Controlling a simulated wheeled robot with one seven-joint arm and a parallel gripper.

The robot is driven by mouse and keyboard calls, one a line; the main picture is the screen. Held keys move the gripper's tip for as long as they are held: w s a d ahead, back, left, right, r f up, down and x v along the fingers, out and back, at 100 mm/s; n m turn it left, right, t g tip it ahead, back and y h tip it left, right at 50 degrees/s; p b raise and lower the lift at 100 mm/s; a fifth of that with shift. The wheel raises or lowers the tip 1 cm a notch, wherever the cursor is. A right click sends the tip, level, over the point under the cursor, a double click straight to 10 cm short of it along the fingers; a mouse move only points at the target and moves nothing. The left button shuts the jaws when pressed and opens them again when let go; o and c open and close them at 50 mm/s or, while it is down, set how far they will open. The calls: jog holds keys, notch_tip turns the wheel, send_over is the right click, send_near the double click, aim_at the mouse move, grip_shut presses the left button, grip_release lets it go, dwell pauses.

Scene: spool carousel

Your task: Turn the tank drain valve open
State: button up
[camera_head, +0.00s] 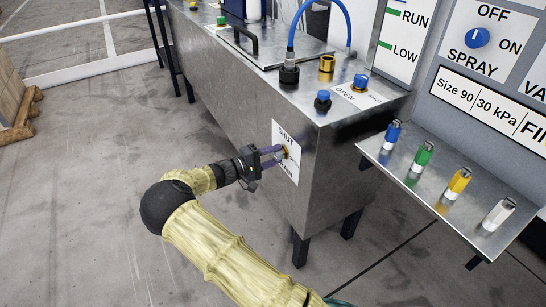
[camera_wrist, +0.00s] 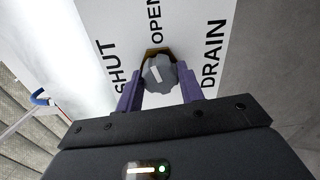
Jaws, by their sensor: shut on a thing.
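In the head view my gripper (camera_head: 276,158) reaches the tank's lower label (camera_head: 286,172) and mostly covers the knob.
The metal tank (camera_head: 250,110) stands on dark legs, with fittings and a blue hose (camera_head: 292,30) on top. A metal shelf (camera_head: 470,205) at right holds several coloured cylinders. A control panel (camera_head: 500,60) stands behind it. Bare floor lies left of my arm.

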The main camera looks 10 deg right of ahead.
jog(key=shift+m+b, duration=0.3)
jog(key=shift+m, duration=1.2)
jog(key=o, duration=1)
jog(key=shift+a, duration=0.1)
jog(key=p+v, duration=0.2)
jog(key=v, duration=1.5)
jog(key=shift+p, duration=0.35)
jog(key=shift+s+a, duration=0.1)
